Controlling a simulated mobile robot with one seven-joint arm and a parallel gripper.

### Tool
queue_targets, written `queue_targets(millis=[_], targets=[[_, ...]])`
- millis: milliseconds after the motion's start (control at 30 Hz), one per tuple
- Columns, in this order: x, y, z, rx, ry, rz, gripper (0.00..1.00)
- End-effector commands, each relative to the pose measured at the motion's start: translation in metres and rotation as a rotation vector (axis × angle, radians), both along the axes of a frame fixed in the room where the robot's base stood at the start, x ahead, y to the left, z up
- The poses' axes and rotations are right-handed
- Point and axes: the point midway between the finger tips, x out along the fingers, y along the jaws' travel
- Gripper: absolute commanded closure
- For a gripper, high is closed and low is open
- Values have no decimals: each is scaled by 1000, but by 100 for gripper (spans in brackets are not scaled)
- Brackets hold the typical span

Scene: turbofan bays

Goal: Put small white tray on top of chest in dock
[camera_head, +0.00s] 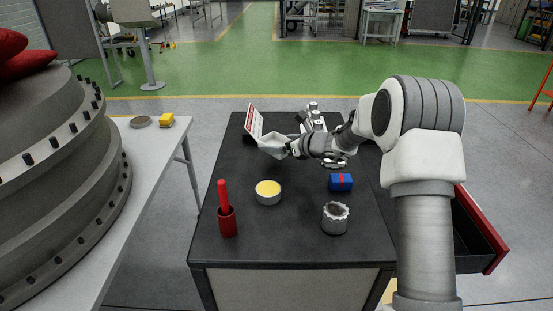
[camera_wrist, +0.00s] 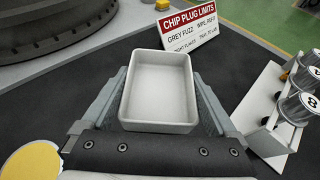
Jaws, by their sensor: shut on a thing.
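The small white tray (camera_wrist: 160,88) is an empty, shallow rectangular dish. In the wrist view it sits between the two grey fingers of my gripper (camera_wrist: 161,100), which is shut on it. In the head view the tray (camera_head: 271,144) shows at the end of my gripper (camera_head: 284,147), over the back left of a black-topped chest (camera_head: 290,230). The tray looks roughly level; I cannot tell whether it touches the top. The chest has a red-fronted drawer (camera_head: 487,235) standing open on its right side, partly hidden by my arm.
A chip plug sign (camera_head: 254,122) stands just behind the tray. A rack with canisters (camera_wrist: 275,115) is to its right. A red cup (camera_head: 227,221), yellow-topped tin (camera_head: 268,192), blue box (camera_head: 341,182) and metal pot (camera_head: 335,218) stand on the chest. A grey bench (camera_head: 100,225) is left.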

Motion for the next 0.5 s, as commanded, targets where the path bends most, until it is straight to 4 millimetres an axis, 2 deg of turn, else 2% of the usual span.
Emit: queue_targets(millis=[167,333,500], targets=[[-7,3,-8,0,0,-1,67],[-7,3,-34,-1,2,-1,67],[-7,4,-44,0,-2,-1,67]])
